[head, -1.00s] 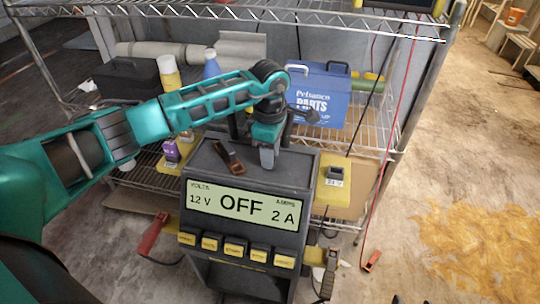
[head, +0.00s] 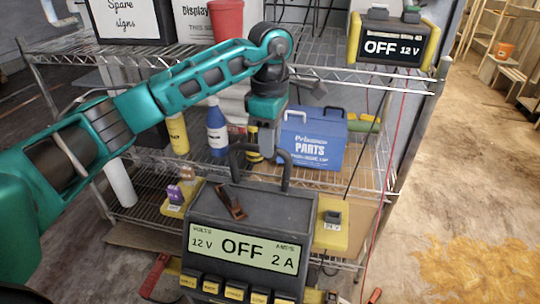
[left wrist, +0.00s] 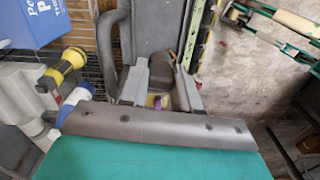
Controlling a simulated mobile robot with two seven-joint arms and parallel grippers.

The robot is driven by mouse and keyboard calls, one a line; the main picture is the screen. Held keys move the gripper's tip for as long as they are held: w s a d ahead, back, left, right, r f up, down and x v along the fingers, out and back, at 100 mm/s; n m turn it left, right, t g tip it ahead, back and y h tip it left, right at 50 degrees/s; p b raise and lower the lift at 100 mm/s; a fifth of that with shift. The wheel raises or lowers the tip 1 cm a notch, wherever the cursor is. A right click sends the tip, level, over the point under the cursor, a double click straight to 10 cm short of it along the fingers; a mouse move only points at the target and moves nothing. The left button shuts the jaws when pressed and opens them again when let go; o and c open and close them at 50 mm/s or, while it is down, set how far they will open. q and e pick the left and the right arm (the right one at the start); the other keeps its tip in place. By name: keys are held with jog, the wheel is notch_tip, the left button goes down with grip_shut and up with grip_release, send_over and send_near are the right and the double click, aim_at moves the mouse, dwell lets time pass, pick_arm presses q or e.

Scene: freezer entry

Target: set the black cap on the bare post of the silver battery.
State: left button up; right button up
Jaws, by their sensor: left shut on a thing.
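My left gripper (head: 267,152) points down by the handle of a dark grey charger, above its back edge. In the left wrist view its two grey fingers (left wrist: 159,88) close around something small. A purple and yellowish patch (left wrist: 157,101) shows between them, but I cannot make out what it is. I cannot pick out the black cap or the silver battery with its bare post in either view. My right gripper is not in view.
The charger (head: 288,208) reads OFF, with a brown tool (head: 230,202) on top. Yellow blocks (head: 332,238) flank it. A blue parts box (head: 312,140) and bottles stand on the wire shelf behind. Another display unit (head: 392,48) is on the upper shelf.

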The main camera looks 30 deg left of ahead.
pick_arm(q)
jog(key=shift+r, duration=0.95)
jog(key=shift+r+p, duration=0.35)
jog(key=shift+r, duration=0.1)
jog(key=shift+r+p, duration=1.5)
jog(key=shift+r, duration=0.3)
